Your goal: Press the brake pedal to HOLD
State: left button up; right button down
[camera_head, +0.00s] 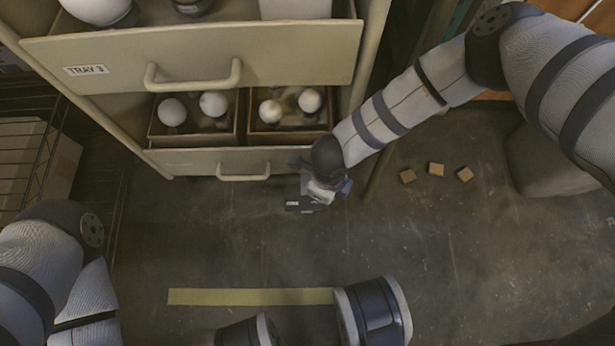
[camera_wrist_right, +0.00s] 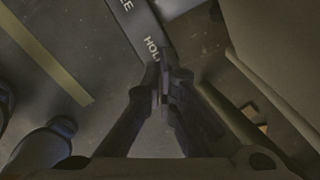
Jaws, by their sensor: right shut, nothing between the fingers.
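The brake pedal (camera_head: 300,206) is a small dark bar with white lettering, low at the foot of the cabinet below its bottom drawer. In the right wrist view the pedal (camera_wrist_right: 140,25) shows letters ending in "EE" farther off and "HOL" nearer; the rest of the word is hidden by my fingers. My right gripper (camera_wrist_right: 162,85) is shut and empty, its fingertips at the HOLD end. I cannot tell if they touch it. In the head view the right gripper (camera_head: 322,192) reaches down over the pedal's right end. My left gripper is out of view.
The cabinet has an open upper drawer (camera_head: 290,58) labelled TRAY 3 and an open lower drawer (camera_head: 215,162) with boxed bulbs. Several small wooden blocks (camera_head: 436,169) lie on the floor to the right. A yellow floor stripe (camera_head: 250,297) runs in front. Floor between is clear.

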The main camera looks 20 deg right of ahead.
jog(key=shift+f+b, duration=0.85)
jog(key=shift+f, duration=0.6)
notch_tip(320, 180, up, 8)
jog(key=p, duration=0.5)
jog(key=shift+r+p, duration=0.15)
jog(key=shift+p, duration=0.15)
jog(key=shift+d, duration=0.1)
